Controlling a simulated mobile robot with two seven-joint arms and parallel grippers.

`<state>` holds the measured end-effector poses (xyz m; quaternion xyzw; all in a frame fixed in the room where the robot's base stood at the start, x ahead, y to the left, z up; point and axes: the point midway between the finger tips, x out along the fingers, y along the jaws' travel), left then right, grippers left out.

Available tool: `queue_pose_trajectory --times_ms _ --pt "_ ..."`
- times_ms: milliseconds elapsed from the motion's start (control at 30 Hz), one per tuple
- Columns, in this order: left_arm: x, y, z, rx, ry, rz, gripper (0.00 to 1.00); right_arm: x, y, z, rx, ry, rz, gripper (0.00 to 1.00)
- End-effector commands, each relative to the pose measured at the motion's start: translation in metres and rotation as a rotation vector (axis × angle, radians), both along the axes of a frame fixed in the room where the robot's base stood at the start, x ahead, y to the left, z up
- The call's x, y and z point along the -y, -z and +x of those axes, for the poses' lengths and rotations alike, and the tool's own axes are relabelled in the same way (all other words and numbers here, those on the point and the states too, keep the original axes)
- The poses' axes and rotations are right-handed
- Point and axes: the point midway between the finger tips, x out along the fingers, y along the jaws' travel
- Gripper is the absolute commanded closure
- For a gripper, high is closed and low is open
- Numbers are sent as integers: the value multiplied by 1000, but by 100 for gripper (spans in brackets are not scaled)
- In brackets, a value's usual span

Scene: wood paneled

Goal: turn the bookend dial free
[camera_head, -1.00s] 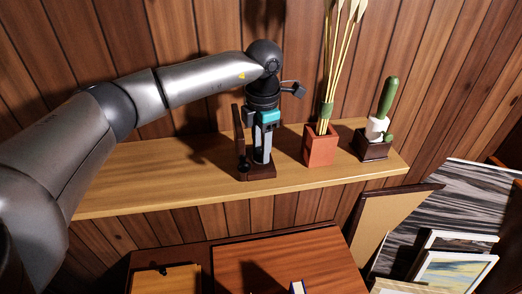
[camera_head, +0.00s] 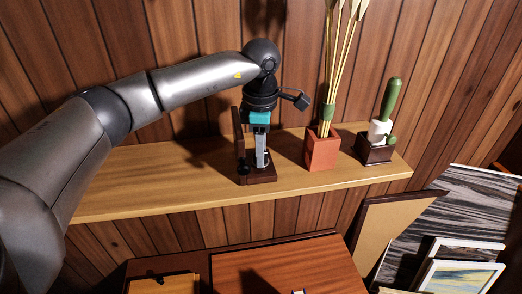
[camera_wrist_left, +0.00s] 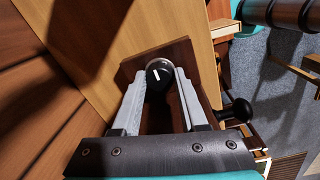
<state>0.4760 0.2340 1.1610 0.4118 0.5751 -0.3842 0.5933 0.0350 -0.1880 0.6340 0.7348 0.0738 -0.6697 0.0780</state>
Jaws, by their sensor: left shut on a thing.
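The bookend (camera_head: 239,137) is dark wood, with an upright panel and a flat base (camera_head: 262,178), and stands on the wall shelf. In the left wrist view its dial (camera_wrist_left: 158,76) is a round black knob with a white mark. A second black knob (camera_wrist_left: 237,111) sticks out from the bookend's side. My left gripper (camera_head: 262,163) points straight down over the base. In the left wrist view its two grey fingers (camera_wrist_left: 162,72) are closed on opposite sides of the dial. The fingers hide part of the dial's sides. My right gripper is in no view.
On the shelf (camera_head: 130,187), a red pot (camera_head: 322,151) with tall dry stems stands right of the bookend. A potted cactus (camera_head: 389,100) stands farther right. A wooden cabinet (camera_head: 290,268) and framed pictures (camera_head: 460,275) are below. The shelf's left part is clear.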

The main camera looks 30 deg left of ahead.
Motion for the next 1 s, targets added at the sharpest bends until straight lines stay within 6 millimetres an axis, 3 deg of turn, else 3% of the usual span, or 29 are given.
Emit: queue_pose_trajectory --times_ms 367,400,500,800,1000 --pt "0 -3 2 7 7 -1 100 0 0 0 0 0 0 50" --pt "0 -3 2 8 7 -1 55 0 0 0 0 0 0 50" --pt "0 -2 1 7 6 0 45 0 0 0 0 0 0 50" --pt "0 -4 1 3 5 -1 45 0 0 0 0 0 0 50" --pt "1 -31 0 8 6 -2 45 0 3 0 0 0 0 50"
